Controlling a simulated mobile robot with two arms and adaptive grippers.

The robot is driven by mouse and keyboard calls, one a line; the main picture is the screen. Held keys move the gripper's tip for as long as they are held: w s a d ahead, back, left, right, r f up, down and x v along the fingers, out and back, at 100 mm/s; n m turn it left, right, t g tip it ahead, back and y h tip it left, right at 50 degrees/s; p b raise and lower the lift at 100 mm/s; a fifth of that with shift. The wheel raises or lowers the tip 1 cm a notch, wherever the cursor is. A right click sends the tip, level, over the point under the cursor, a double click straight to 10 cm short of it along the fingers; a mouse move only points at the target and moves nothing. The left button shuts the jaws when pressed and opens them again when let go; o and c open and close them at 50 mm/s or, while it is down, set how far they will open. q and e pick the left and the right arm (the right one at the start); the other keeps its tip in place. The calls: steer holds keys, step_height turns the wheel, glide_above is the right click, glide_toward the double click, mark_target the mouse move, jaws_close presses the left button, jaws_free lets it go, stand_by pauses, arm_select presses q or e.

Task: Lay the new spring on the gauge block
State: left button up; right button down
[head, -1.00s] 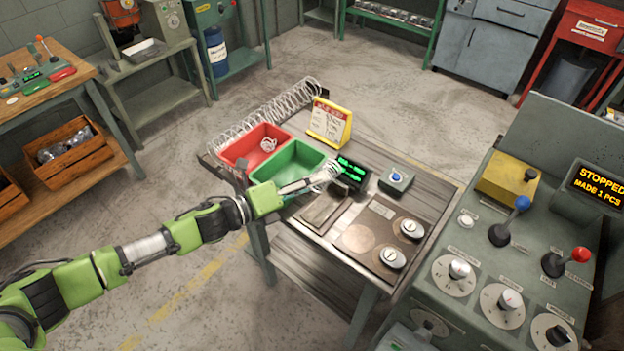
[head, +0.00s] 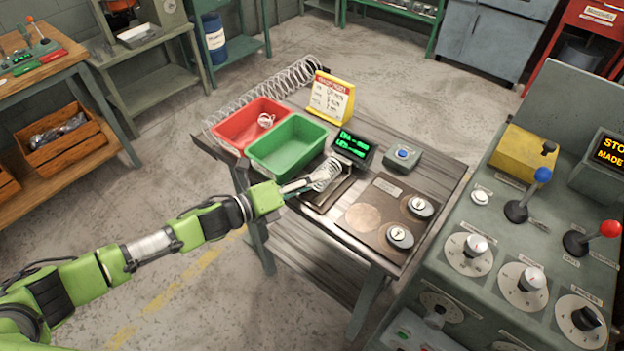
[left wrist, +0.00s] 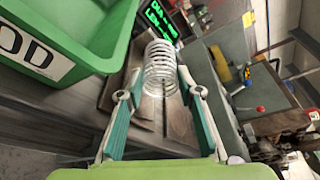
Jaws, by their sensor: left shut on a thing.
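My left gripper (head: 304,184) is shut on a silvery coil spring (head: 326,173). In the left wrist view the spring (left wrist: 160,68) sits between the two fingertips. The gauge block, a dark flat plate with a raised edge (head: 318,206), lies on the wooden bench top in front of the green-lit display (head: 353,147). The spring and fingers cover part of the block in the head view. I cannot tell whether the spring touches it. My right gripper is not in view.
A green tray (head: 284,167) and a red tray (head: 229,141) stand left of the display; a coil (head: 266,120) lies in the red one. A yellow card stand (head: 330,97), a blue-button box (head: 402,157) and a plate with two dials (head: 381,228) are nearby. The control console is at right.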

arm_select(q)
steer(key=shift+f, duration=0.15)
steer(key=o, duration=1.2)
steer(key=shift+s, duration=0.1)
steer(key=shift+a+f, duration=0.15)
steer(key=shift+f, duration=0.15)
steer(key=shift+r+v, duration=0.15)
steer(key=shift+v, duration=1.8)
steer(key=shift+r+v, duration=0.15)
steer(key=shift+v, duration=1.8)
steer(key=shift+r+v, duration=0.15)
steer(key=shift+v, duration=1.8)
